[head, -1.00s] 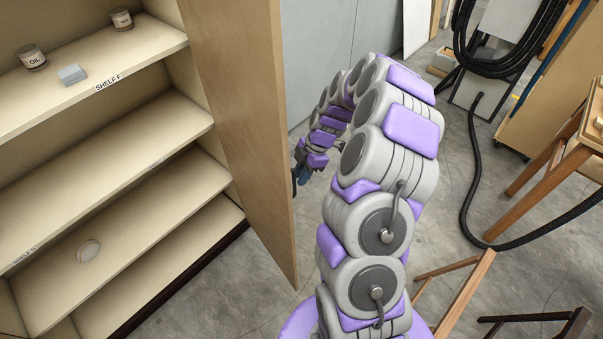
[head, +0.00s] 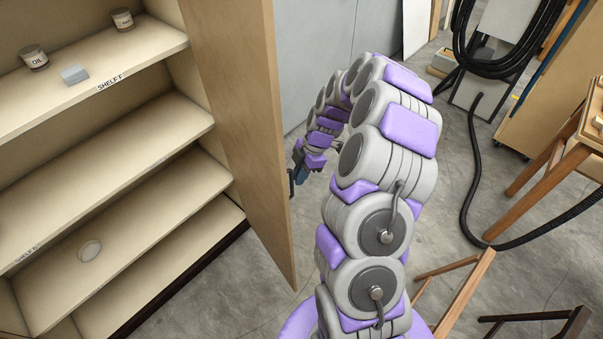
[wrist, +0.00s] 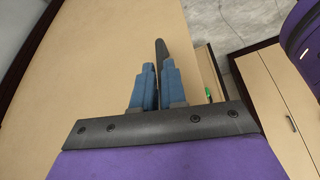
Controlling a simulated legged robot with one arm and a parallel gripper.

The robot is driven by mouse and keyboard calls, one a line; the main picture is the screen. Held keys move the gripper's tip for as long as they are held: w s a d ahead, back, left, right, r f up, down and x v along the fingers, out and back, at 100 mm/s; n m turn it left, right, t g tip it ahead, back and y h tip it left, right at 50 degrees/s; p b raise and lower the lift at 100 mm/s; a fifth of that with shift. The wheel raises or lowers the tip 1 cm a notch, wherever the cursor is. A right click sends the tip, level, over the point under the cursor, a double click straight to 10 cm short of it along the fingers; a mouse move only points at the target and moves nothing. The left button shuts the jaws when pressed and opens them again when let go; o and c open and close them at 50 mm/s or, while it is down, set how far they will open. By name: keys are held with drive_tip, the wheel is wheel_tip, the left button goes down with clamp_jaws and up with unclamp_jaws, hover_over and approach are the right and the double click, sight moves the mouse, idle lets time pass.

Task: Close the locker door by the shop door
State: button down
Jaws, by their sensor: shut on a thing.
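The open locker door (head: 232,125) is a tall tan wooden panel. It stands out from the front of the shelved locker (head: 128,137). In the head view my gripper (head: 297,177) is at the door's outer edge, on the far side, with a dark handle (head: 292,184) beside it. In the wrist view the door (wrist: 95,65) fills the left and middle. My blue fingers (wrist: 158,82) are closed around the dark handle bar (wrist: 161,52), which stands up between them. The shop door cannot be made out for certain.
The locker shelves hold an oil jar (head: 34,58), another jar (head: 122,19), a grey block (head: 75,74) and a round pale item (head: 90,251). A black hose (head: 474,170) and a wooden stool (head: 545,160) are at the right. Bare floor (head: 250,270) lies before the locker.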

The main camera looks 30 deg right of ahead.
drive_tip(key=shift+w+a, duration=0.5)
drive_tip(key=shift+a, duration=0.3)
drive_tip(key=c, duration=1.7)
unclamp_jaws()
drive_tip(key=shift+s+d, duration=0.1)
drive_tip(key=shift+d, duration=0.1)
drive_tip(key=o, duration=0.4)
drive_tip(key=shift+d, duration=0.65)
drive_tip(key=shift+o, duration=0.8)
drive_tip(key=v, duration=1.7)
drive_tip(key=shift+a, duration=0.25)
